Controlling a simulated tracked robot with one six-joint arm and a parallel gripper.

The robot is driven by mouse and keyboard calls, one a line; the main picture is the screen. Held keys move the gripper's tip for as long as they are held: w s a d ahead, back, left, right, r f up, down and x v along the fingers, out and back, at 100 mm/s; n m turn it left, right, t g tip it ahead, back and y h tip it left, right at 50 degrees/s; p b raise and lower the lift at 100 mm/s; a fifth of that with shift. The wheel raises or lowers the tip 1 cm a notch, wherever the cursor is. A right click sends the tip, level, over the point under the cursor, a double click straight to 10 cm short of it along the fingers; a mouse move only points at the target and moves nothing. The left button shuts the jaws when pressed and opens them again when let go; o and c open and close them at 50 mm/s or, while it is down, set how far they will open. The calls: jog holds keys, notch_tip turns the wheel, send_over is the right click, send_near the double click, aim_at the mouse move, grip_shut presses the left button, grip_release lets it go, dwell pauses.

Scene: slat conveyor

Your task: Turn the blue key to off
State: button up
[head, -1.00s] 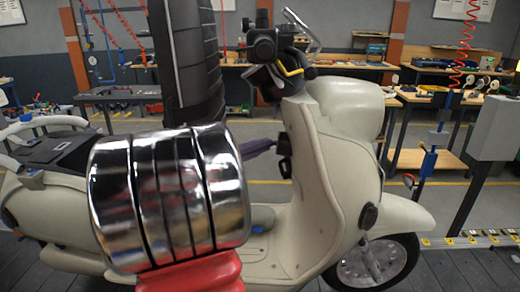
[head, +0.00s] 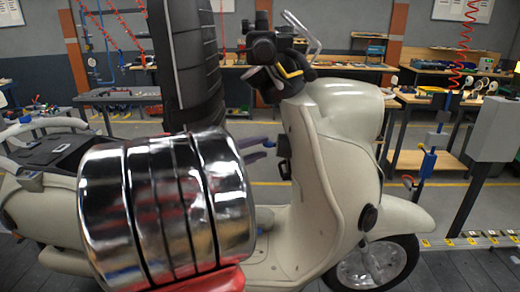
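The cream scooter (head: 335,150) stands side-on. A small black lock housing (head: 284,146) sits on the inner face of its leg shield. The blue key is not clearly seen; it is too small or hidden by my fingers at the housing. My gripper (head: 268,149) shows as two thin purple fingers coming from behind my chrome arm link. They point right at the housing, with a gap between them, and the tips are just left of it. I cannot tell whether they touch the key. The gripper's body is hidden behind the arm link.
The scooter's handlebar (head: 285,50) rises above the housing, and its black seat (head: 60,150) is at the left. A grey box on a post (head: 497,125) stands at the right. Workbenches (head: 450,75) line the back.

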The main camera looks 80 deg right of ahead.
jog(key=v, duration=1.2)
jog(key=shift+w+a, duration=0.15)
jog(key=shift+a, duration=0.15)
jog(key=shift+f, duration=0.1)
jog(key=v, duration=0.6)
dwell(0.3)
dwell(0.6)
